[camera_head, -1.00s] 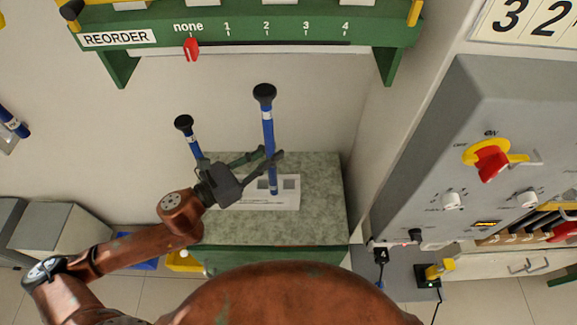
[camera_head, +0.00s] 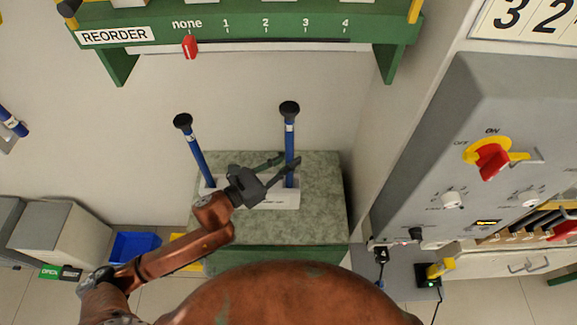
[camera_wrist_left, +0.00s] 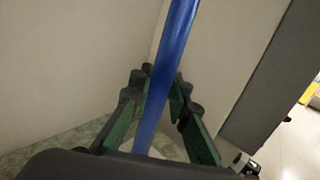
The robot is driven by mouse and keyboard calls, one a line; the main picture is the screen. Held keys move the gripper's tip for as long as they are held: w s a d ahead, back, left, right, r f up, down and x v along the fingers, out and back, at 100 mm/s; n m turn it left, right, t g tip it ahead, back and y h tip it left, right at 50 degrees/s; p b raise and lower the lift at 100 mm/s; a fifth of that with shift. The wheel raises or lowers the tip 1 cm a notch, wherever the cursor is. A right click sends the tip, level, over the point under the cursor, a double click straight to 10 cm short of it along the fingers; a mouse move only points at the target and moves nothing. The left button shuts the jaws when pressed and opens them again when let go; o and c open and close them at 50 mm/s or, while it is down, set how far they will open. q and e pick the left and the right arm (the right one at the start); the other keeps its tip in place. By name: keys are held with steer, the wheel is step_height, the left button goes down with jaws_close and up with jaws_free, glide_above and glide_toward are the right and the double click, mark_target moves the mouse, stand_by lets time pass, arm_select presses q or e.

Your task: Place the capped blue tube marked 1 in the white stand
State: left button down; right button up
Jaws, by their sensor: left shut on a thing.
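The white stand (camera_head: 262,199) lies on the green-grey top of a cabinet. My left gripper (camera_head: 287,160) is shut on a blue tube (camera_head: 290,140) with a black cap and a white label band too small to read. The tube is nearly upright, its lower end at the right part of the stand; I cannot tell whether it is in a hole. In the left wrist view the blue tube (camera_wrist_left: 170,70) passes between the green finger pads. A second black-capped blue tube (camera_head: 197,157) stands tilted at the stand's left end. My right gripper is not in view.
The mottled cabinet top (camera_head: 320,220) is clear around the stand. A green REORDER shelf (camera_head: 250,30) hangs above on the wall. A grey control panel (camera_head: 480,130) stands at the right. A blue bin (camera_head: 135,247) is low at the left.

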arm_select(q)
steer(key=shift+f, duration=1.75)
steer(key=c, duration=1.8)
jaws_free()
steer(key=shift+b+v, duration=0.7)
steer(key=shift+v, duration=5.3)
